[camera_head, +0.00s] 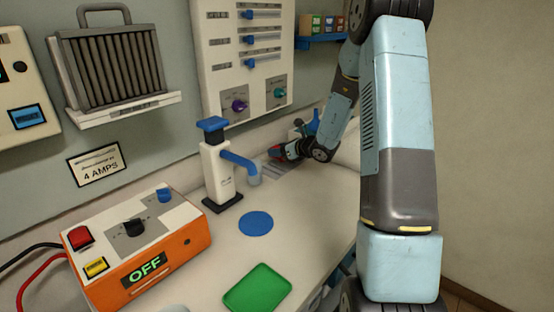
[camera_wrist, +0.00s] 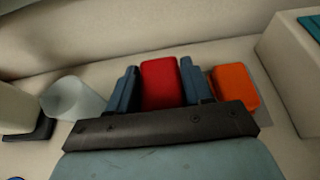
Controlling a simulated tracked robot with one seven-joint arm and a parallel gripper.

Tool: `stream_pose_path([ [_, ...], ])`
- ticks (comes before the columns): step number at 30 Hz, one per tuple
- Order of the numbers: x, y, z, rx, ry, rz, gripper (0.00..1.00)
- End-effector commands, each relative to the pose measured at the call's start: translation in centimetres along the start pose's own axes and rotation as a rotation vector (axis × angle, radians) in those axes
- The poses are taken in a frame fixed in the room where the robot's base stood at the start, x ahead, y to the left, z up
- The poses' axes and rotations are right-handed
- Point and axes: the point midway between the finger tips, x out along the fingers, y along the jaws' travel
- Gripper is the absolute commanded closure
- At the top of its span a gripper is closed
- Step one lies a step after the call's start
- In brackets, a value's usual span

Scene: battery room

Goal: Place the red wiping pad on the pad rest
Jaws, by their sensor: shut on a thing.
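The red wiping pad (camera_wrist: 160,84) is between the two blue-grey fingers of my gripper (camera_wrist: 160,90) in the wrist view. My gripper is shut on it. In the head view my gripper (camera_head: 278,152) is at the far part of the bench, low over or beside a flat grey striped plate (camera_head: 283,170). A little red of the pad shows there at the fingers. I cannot tell whether the pad touches the surface under it. None of the flat pieces is clearly marked as the pad rest.
An orange block (camera_wrist: 235,88) lies close to the right finger. A white pump stand with a blue spout (camera_head: 238,160) is left of my gripper.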

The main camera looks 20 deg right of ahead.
Motion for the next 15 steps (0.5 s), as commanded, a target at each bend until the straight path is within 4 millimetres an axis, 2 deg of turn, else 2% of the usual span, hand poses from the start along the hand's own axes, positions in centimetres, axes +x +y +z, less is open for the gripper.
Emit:
stream_pose_path([
  [8, 1.1, -0.5, -0.7, 0.002, 0.0, 0.0, 0.85],
  [15, 2.3, -0.5, -3.4, 0.002, 0.001, 0.001, 0.85],
])
